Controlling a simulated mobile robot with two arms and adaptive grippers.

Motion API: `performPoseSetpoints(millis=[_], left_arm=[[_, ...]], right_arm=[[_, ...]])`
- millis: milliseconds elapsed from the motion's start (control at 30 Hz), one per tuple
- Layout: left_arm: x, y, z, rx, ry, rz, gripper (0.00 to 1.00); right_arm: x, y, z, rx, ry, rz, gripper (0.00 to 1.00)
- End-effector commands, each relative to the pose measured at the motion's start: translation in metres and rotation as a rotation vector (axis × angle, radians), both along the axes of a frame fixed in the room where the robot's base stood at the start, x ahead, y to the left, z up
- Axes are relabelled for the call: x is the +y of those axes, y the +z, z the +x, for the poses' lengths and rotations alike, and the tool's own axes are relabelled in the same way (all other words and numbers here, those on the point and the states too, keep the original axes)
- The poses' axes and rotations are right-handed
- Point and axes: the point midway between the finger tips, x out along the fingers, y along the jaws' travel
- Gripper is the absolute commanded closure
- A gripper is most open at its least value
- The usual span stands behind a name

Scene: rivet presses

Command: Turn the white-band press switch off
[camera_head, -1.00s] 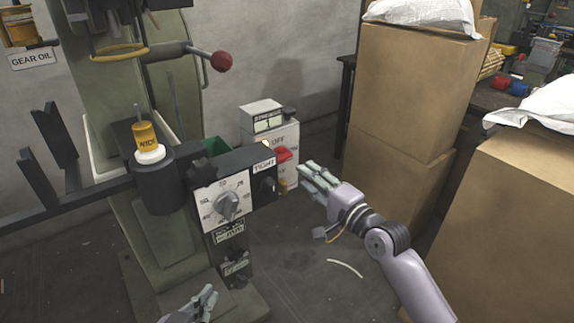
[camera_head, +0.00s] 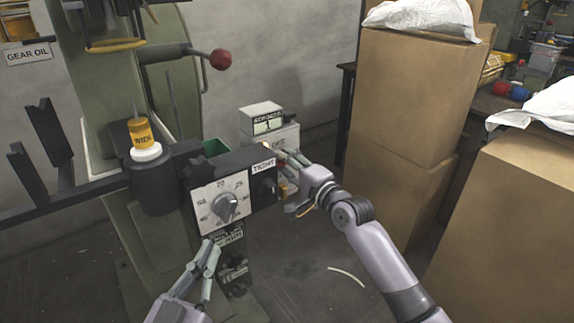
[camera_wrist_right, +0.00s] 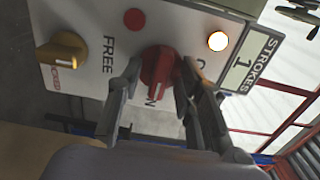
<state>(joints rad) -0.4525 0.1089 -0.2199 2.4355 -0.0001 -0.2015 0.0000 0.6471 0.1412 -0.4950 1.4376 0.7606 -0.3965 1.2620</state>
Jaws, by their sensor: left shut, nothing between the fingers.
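The grey-white control box (camera_head: 262,121) with the STROKES counter stands behind the near press. Its red switch knob (camera_wrist_right: 159,72) shows in the right wrist view, with its handle over partly hidden lettering ending in N. Lettering beginning with O is mostly hidden by a finger. A lamp (camera_wrist_right: 218,41) on the panel is lit. My right gripper (camera_head: 287,157) is at the box; in the right wrist view its fingers (camera_wrist_right: 158,82) are open on either side of the knob, with contact unclear. My left gripper (camera_head: 211,247) is shut and empty, below the near dial panel.
A red-ball lever (camera_head: 220,59) sticks out above. Cardboard boxes (camera_head: 400,100) stand at the right. A yellow knob (camera_wrist_right: 62,53) is beside the FREE lettering.

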Motion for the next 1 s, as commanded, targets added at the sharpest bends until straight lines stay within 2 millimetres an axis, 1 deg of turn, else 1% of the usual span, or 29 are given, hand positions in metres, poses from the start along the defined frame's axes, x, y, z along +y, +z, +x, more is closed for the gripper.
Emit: performPoseSetpoints(millis=[67, 533, 1000], left_arm=[[0.0, 0.0, 0.0001, 0.001, 0.0, 0.0, 1.0], [0.0003, -0.0003, 0.0001, 0.002, 0.001, 0.0, 1.0], [0.0002, -0.0021, 0.0007, 0.017, 0.001, 0.004, 1.0]], right_arm=[[-0.0001, 0.0, 0.0, 0.0, 0.0, 0.0, 0.68], [-0.0005, -0.0003, -0.0001, 0.001, 0.0, -0.001, 0.99], [-0.0007, -0.0003, -0.0001, -0.012, -0.001, -0.02, 1.0]])
